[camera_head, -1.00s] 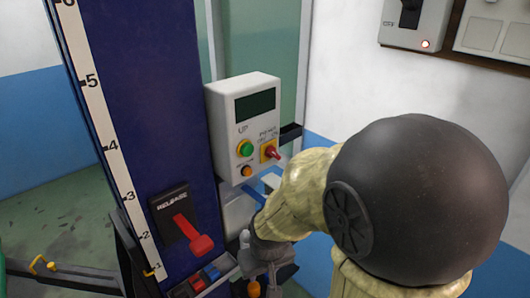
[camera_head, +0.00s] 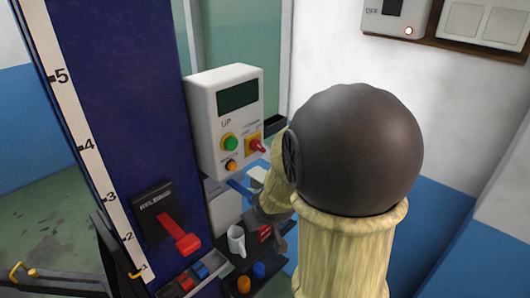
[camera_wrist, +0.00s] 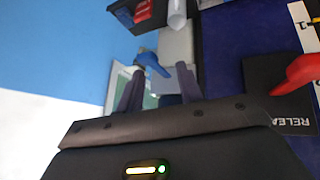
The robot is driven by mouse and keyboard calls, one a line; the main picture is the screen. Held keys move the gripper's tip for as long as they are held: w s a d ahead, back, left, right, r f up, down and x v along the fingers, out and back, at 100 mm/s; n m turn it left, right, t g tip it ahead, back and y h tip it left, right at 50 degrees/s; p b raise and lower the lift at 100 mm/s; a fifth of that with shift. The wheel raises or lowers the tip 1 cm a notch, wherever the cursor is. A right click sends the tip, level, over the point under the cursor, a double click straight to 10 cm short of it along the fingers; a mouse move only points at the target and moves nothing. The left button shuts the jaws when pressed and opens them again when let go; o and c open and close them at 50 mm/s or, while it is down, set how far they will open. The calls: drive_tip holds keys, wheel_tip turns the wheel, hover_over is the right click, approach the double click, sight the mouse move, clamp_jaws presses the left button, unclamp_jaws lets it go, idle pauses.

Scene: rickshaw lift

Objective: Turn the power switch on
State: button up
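The power switch (camera_head: 256,146) is a red knob on a yellow plate on the right of the white control box's (camera_head: 205,95) front, below the word POWER. Its exact setting is too small to tell. My gripper (camera_head: 275,228) is below the box and the switch, mostly hidden behind my own arm. In the wrist view, the two fingers of my gripper (camera_wrist: 160,85) are apart with nothing held. A blue handle (camera_wrist: 152,62) shows beyond and between them. The power switch is not visible in the wrist view.
A red release lever (camera_head: 178,235) juts from the blue column (camera_head: 140,110); it also shows in the wrist view (camera_wrist: 300,72). A wall box marked OFF (camera_head: 385,22) hangs upper right.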

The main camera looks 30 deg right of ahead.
sight(262, 149)
drive_tip(key=w+d+r+n+t, duration=0.3)
drive_tip(key=w+d+t, duration=0.25)
drive_tip(key=d, duration=0.25)
drive_tip(key=s+d+r+n+t+y+b, duration=0.2)
drive_tip(key=s+d+r+n+t+y, duration=0.2)
drive_tip(key=s+d+r+n+y, duration=0.1)
drive_tip(key=s+d+n+y, duration=0.1)
drive_tip(key=d+n+y, duration=0.1)
drive_tip(key=shift+n+y, duration=0.3)
drive_tip(key=shift+w+t, duration=0.2)
drive_tip(key=shift+t, duration=0.05)
drive_tip(key=p+x, duration=0.6)
drive_tip(key=x, duration=1)
drive_tip(key=shift+w+p, duration=0.3)
drive_tip(key=shift+p, duration=0.05)
drive_tip(key=shift+w+a+f, duration=0.1)
drive_tip(key=shift+w+a, duration=0.05)
drive_tip(key=shift+w, duration=0.15)
